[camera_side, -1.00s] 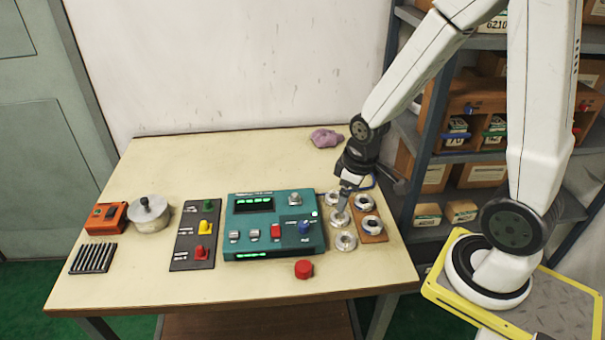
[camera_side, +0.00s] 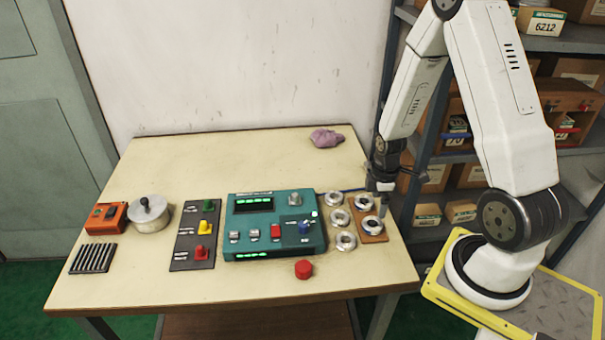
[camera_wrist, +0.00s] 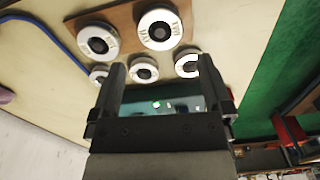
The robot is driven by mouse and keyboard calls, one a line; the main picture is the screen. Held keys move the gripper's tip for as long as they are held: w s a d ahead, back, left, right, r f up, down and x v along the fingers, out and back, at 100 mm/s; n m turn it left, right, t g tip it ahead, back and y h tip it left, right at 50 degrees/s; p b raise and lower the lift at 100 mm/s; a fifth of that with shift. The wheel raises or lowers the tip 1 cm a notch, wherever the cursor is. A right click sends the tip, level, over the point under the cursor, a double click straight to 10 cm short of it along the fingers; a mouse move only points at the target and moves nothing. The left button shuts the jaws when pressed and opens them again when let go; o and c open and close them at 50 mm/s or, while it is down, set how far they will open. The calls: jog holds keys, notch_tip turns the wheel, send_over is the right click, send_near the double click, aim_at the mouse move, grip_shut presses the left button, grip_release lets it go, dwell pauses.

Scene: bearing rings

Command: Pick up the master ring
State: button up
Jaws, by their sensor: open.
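Two pale metal rings with dark centres and lettering sit on a brown board (camera_side: 381,238): a back ring (camera_side: 358,203) and a front ring (camera_side: 364,226). In the wrist view they appear as large rings, one left (camera_wrist: 113,41) and one right (camera_wrist: 178,30), on the board (camera_wrist: 126,16). My gripper (camera_side: 381,209) is open, above the board's right side. In the wrist view, its spread fingers (camera_wrist: 161,66) have nothing held between them.
Several similar loose rings (camera_side: 346,249) stand in a row left of the board. A teal control box (camera_side: 262,222) is left of them, with a red button (camera_side: 303,269) in front. A purple cloth (camera_side: 326,138) lies behind. Shelving (camera_side: 440,150) stands right of the table.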

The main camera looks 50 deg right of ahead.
aim_at(373, 223)
jog(key=shift+f, duration=0.15)
jog(key=shift+f, duration=1.15)
jog(key=shift+f, duration=0.15)
jog(key=shift+w+a+f, duration=0.1)
jog(key=shift+f, duration=1.15)
jog(key=shift+w+a+f, duration=0.1)
jog(key=shift+f, duration=1.1)
jog(key=shift+d, duration=0.1)
jog(key=c, duration=1.3)
jog(key=shift+r, duration=0.15)
notch_tip(373, 223, up, 10)
